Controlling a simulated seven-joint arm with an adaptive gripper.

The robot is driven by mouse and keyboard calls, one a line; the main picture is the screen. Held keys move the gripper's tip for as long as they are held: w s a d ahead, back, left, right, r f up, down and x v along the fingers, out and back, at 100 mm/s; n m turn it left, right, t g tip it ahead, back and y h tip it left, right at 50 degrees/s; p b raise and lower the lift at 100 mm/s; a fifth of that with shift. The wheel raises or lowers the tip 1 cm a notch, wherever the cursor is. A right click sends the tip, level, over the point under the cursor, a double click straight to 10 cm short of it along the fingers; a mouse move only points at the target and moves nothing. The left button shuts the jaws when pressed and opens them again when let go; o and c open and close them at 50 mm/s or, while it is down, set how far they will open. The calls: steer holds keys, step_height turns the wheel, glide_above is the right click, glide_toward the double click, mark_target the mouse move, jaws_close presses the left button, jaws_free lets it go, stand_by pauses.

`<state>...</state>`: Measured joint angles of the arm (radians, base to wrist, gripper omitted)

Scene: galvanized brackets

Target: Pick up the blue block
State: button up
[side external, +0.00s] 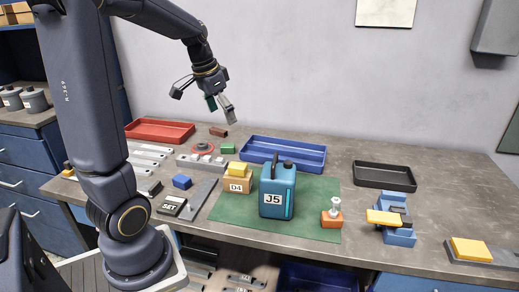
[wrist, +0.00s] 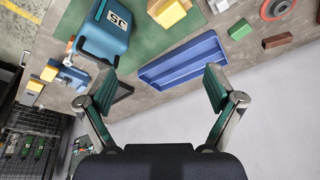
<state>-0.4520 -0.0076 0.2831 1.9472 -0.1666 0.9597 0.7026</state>
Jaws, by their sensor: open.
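A small blue block (side external: 182,181) lies on the bench in the side external view, left of the cardboard box marked D4 and beside grey metal brackets. I cannot make it out in the wrist view. My gripper (side external: 204,103) is open and empty, high above the back of the bench. Its spread fingers show in the wrist view (wrist: 160,88), with the blue tray beyond them.
A blue can marked J5 (side external: 277,192) stands tall on the green mat (side external: 318,191), beside the D4 box (side external: 238,184). A blue tray (side external: 283,160), red tray (side external: 160,131) and black tray (side external: 383,176) stand along the back. A red brick (side external: 219,132) lies near the wall.

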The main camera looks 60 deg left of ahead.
steer(key=s+a+f+n+g, duration=0.1)
steer(key=s+a+f+n, duration=0.15)
steer(key=a, duration=0.35)
steer(key=s+a+f+n+g, duration=0.1)
steer(key=s+a+f, duration=0.2)
steer(key=a+f, duration=0.15)
steer(key=n+g, duration=0.1)
steer(key=n, duration=0.1)
glide_above(181, 178)
step_height(181, 178, down, 5)
steer(key=shift+m+h, duration=0.25)
steer(key=shift+h, duration=0.15)
steer(key=f, duration=1)
steer(key=shift+s+d+f, duration=0.15)
steer(key=shift+d+f, duration=0.05)
steer(key=shift+f, duration=0.15)
steer(key=f, duration=0.5)
steer(key=shift+w+a+f, duration=0.2)
steer(key=shift+f, duration=0.1)
steer(key=shift+c, duration=0.2)
steer(key=c, duration=1.3)
